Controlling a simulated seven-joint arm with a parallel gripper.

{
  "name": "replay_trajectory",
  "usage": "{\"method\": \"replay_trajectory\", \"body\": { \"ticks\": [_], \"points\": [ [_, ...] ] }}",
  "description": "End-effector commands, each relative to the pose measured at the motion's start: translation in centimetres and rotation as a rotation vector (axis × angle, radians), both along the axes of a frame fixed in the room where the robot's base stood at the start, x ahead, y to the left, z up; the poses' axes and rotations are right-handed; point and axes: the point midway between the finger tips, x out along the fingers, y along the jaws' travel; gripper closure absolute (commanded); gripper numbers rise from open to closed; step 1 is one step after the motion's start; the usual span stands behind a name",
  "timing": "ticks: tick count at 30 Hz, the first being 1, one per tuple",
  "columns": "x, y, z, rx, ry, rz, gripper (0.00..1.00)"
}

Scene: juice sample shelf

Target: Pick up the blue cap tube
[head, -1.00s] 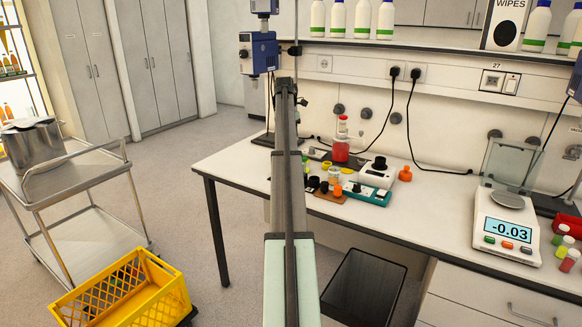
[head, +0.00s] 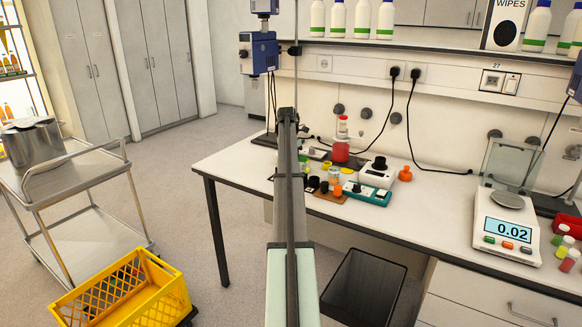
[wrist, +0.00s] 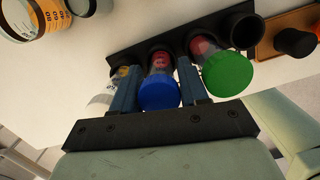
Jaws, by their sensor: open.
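The blue cap tube (wrist: 158,92) stands in a black rack (wrist: 133,50) in the wrist view, its blue cap facing the camera and a red label on its body. My gripper (wrist: 156,70) is open, with one blue-grey finger on each side of this tube. Whether the fingers touch it cannot be told. A green cap tube (wrist: 228,72) stands just right of the right finger. A clear tube (wrist: 103,98) is partly hidden behind the left finger. In the head view my arm hides the gripper and the blue cap tube.
An empty rack hole (wrist: 242,28) lies right of the green cap tube, beside a black cap (wrist: 295,42) on an orange-brown block. A labelled jar (wrist: 40,15) is at upper left. The bench (head: 232,170) holds a red-filled container (head: 341,150) and a balance (head: 507,232).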

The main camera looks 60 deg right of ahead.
Motion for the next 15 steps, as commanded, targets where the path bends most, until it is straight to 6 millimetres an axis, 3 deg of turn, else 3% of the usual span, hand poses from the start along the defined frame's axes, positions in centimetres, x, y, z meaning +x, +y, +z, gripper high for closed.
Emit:
{"method": "replay_trajectory", "body": {
  "ticks": [4,11,15],
  "points": [
    [-0.1,-0.2,-1.7,0.0,0.0,0.0,0.56],
    [0.0,-0.2,-1.9,0.0,0.0,0.0,0.56],
    [0.0,-0.2,-1.9,0.0,0.0,0.0,0.67]
  ]
}}
